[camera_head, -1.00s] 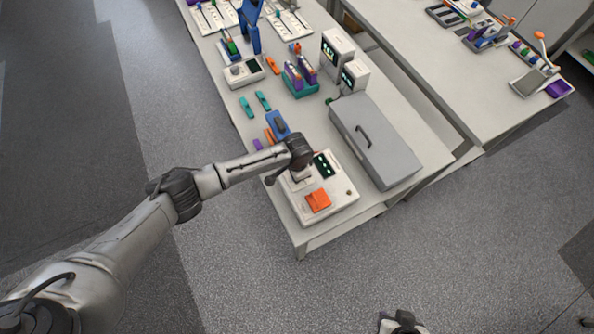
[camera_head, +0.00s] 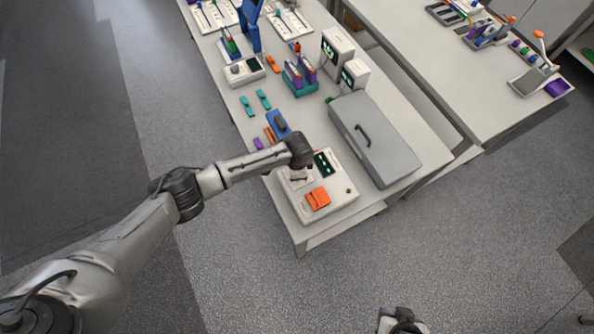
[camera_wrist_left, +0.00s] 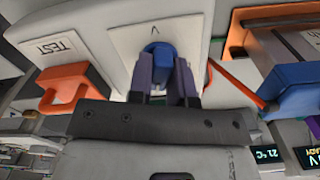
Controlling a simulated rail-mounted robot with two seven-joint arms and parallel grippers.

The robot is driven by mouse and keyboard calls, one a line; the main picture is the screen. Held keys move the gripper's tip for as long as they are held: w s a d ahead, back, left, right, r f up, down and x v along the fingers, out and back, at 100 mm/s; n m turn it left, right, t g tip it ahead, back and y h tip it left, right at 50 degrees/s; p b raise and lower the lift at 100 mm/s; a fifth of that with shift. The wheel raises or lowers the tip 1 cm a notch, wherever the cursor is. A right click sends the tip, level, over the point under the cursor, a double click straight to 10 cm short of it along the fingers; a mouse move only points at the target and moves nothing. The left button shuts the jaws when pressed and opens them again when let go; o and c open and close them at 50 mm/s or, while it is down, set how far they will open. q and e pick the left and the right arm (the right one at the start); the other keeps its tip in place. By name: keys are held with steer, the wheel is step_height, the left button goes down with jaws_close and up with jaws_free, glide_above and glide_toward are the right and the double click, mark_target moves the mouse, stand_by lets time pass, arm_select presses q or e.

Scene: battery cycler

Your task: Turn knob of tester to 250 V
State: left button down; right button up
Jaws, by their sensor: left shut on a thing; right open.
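The tester (camera_head: 345,205) is a white box at the near end of the table, with a dark green panel and an orange part (camera_head: 317,198) on top. In the left wrist view its blue knob (camera_wrist_left: 159,52) sits on a white plate marked "V". My left gripper (camera_wrist_left: 161,75) is shut on the knob, one finger on each side. The orange part beside a "TEST" label shows at left (camera_wrist_left: 66,86). The knob is hidden under my left wrist in the head view, and its pointed setting cannot be read. My right gripper (camera_head: 401,322) is open and empty at the bottom edge, away from the table.
A grey lidded case (camera_head: 375,150) stands right behind the tester. A blue item (camera_head: 279,124) and small coloured parts lie to its left. Small screened devices (camera_head: 353,75) and a teal rack (camera_head: 300,85) stand farther back. Open floor lies in front.

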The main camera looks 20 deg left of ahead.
arm_select(q)
steer(key=c, duration=1.1)
jaws_free()
steer(key=shift+o, duration=0.3)
step_height(320, 180, up, 14)
steer(key=shift+f, duration=0.1)
